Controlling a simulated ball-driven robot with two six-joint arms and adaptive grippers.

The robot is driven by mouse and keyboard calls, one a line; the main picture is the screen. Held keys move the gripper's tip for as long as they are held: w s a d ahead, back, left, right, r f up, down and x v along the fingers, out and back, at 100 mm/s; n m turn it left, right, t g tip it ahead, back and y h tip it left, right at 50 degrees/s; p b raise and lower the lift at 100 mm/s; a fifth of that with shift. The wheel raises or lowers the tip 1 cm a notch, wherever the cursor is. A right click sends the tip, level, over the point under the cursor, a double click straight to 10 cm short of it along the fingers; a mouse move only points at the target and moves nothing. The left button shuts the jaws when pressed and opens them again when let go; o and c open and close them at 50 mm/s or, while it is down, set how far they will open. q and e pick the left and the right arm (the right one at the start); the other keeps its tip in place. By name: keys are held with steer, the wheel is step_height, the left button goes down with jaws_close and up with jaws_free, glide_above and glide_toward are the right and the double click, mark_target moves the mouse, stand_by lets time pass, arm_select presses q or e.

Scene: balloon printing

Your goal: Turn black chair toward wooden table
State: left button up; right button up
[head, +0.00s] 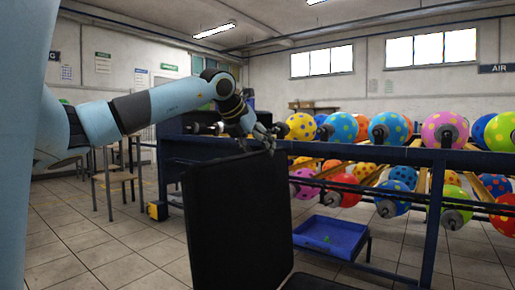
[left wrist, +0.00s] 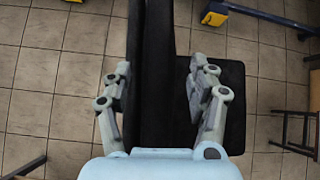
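The black chair (head: 237,225) stands close in front of me, its tall backrest upright. Part of its seat (head: 312,283) shows at the bottom edge. My left gripper (head: 265,138) is at the top of the backrest. In the left wrist view, the gripper (left wrist: 160,85) is open, one finger on each side of the chair's backrest (left wrist: 155,60); a gap shows at the right finger. A small table or stool with a wooden top (head: 115,177) stands at the left behind my arm; I cannot tell if it is the wooden table. My right gripper is out of view.
A dark blue rack (head: 400,155) with colourful balloons runs along the right. A blue tray (head: 332,237) stands low behind the chair. A yellow-and-black object (head: 157,210) is on the floor. Tiled floor left of the chair is clear.

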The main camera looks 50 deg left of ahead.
arm_select(q)
steer(key=shift+o, duration=0.9)
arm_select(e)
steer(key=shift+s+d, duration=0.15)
arm_select(q)
step_height(320, 180, up, 10)
steer(key=shift+f, duration=0.1)
